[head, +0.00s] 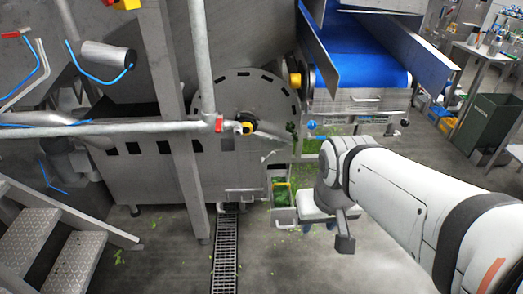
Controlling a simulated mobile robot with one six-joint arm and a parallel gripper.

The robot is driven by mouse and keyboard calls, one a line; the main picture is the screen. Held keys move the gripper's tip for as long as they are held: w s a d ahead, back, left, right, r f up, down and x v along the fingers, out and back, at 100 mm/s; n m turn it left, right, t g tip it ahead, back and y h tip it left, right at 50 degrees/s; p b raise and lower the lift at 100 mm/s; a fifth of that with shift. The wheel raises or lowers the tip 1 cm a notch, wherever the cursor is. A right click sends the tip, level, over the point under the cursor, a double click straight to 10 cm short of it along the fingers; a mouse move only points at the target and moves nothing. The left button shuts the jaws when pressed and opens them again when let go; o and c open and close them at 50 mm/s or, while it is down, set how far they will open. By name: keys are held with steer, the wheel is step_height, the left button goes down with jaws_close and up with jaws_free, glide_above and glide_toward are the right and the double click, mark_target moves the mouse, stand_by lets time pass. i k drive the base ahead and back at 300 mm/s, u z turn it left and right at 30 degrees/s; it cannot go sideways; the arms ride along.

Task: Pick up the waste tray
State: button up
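What looks like the waste tray (285,216) is a small grey container low on the floor side of the washing machine, below the blue conveyor. A yellow edge or handle and green leaf scraps show at it. Its right side is partly hidden by my arm. My white arm reaches in from the lower right, and its end is beside the tray, on the right. My gripper (345,243) shows as a small dark part pointing down. Its fingers are too small and hidden to tell whether they are open, and I cannot tell whether it touches the tray.
The steel washer (240,165) stands behind, with a pipe and post in front. A floor drain grate (226,250) runs left of the tray. Metal steps (50,240) stand at the left. A dark green bin (487,125) stands at the right. The floor at lower centre is clear apart from leaf scraps.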

mark_target(282, 198)
steer(key=z, duration=0.15)
steer(key=i, duration=0.9)
steer(key=u, duration=0.05)
